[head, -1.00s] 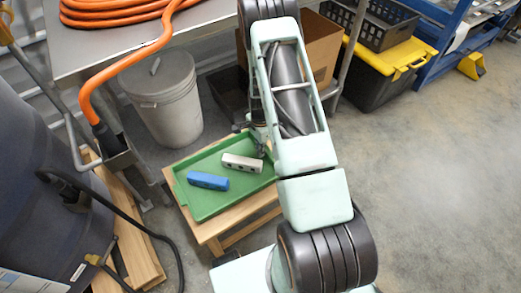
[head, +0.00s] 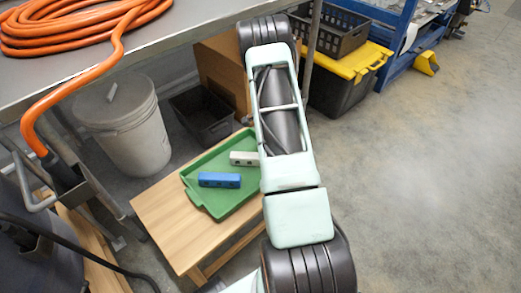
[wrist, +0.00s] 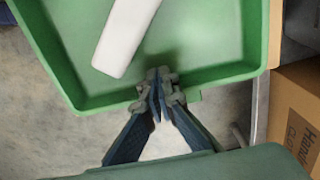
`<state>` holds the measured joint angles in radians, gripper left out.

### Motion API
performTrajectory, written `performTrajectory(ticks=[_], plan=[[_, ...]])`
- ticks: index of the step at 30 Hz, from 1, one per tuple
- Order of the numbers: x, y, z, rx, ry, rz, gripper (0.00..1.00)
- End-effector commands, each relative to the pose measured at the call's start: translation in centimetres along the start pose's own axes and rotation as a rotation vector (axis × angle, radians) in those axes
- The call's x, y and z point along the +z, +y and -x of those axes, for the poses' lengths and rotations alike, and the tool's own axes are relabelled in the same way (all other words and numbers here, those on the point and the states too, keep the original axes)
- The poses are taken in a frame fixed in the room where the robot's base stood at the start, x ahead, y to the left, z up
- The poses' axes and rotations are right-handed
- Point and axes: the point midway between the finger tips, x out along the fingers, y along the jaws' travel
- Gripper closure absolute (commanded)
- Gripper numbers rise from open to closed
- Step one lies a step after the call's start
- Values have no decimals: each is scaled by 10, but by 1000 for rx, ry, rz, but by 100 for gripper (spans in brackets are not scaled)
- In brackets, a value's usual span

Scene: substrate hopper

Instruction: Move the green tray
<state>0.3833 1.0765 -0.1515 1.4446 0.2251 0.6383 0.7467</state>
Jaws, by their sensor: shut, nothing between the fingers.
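The green tray (head: 228,203) lies on a small wooden bench (head: 170,225), towards its right side, with bare wood showing on the left. A blue block (head: 220,180) and a white block (head: 244,158) lie in the tray. In the wrist view the tray (wrist: 205,84) fills the upper middle, and the white block (wrist: 124,38) shows inside it. My gripper (wrist: 158,80) is shut and empty, with its fingertips at the tray's near rim; whether they touch it I cannot tell. In the head view my arm hides the gripper and the tray's right end.
A metal table with a coiled orange hose (head: 75,22) stands behind. Beneath it are a lidded grey bucket (head: 125,120), a dark crate (head: 203,115) and a cardboard box (head: 222,70). A yellow-lidded bin (head: 345,75) stands at the back. The floor on the right is clear.

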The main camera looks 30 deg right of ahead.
Motion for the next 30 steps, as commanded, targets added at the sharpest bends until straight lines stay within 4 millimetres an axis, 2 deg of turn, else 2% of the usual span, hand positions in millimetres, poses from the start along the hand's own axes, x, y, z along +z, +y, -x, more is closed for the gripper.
performTrajectory(ticks=[8,13,17,27,30], plan=[[0,0,2,-1,2,0,100],[0,0,12,-1,2,0,100],[-1,1,30,-2,2,1,100],[-4,6,89,-1,1,3,100],[-4,7,99,-1,1,4,100]])
